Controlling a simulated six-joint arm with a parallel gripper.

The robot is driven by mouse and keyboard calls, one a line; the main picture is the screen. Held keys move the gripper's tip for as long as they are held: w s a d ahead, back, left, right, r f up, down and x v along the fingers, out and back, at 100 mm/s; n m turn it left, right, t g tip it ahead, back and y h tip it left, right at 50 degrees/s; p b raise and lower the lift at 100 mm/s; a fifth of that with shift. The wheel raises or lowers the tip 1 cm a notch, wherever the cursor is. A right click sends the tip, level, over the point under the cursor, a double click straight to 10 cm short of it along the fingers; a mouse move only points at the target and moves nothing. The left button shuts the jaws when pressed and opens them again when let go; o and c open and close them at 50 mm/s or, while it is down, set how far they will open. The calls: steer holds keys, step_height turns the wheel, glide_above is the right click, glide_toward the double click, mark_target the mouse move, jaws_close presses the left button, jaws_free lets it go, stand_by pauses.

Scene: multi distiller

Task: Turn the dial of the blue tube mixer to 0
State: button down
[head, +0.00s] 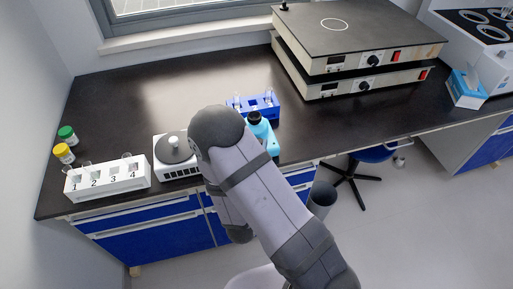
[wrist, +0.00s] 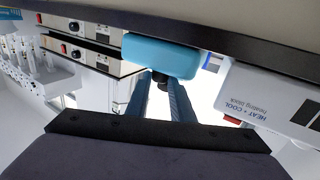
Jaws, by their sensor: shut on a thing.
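The blue tube mixer (head: 262,135) stands near the front edge of the bench in the head view, light blue with a black top cup. My arm covers part of it. In the wrist view a rounded light-blue part of the mixer (wrist: 160,54) sits at upper middle. My gripper (wrist: 161,84) shows there, its two dark fingers close together just below the blue part. They are shut on a small dark piece, seemingly the mixer's dial (wrist: 160,76). The dial's marks are not readable. My arm hides the gripper and the dial in the head view.
A blue tube rack (head: 256,103) is just behind the mixer. A white device with a round grey top (head: 176,153) is to the left, beside a numbered white rack (head: 108,180) and two capped bottles. Stacked hotplates (head: 360,50) stand at the back right. The bench's middle left is clear.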

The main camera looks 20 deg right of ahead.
steer(key=shift+s+d+n+t+y+p, duration=0.1)
steer(key=shift+d+n+t+y+p, duration=0.15)
steer(key=shift+n+y, duration=0.65)
steer(key=shift+s+d+n+t+y+p, duration=0.1)
steer(key=shift+d+n+t+y+p, duration=0.3)
steer(key=shift+y, duration=0.85)
steer(key=shift+d+n+t+y+b, duration=0.1)
steer(key=shift+n+t+y, duration=0.05)
steer(key=shift+n+y, duration=0.8)
steer(key=shift+d+n+y, duration=0.15)
steer(key=shift+n+y, duration=0.9)
steer(key=shift+y, duration=0.95)
steer(key=shift+n+y, duration=0.4)
steer(key=shift+y, duration=0.2)
steer(key=c, duration=1.5)
jaws_free()
steer(key=shift+w, duration=0.1)
steer(key=shift+c, duration=0.2)
steer(key=shift+r, duration=0.15)
steer(key=shift+r, duration=0.55)
step_height(320, 180, up, 9)
steer(key=p, duration=0.7)
steer(key=shift+f, duration=0.15)
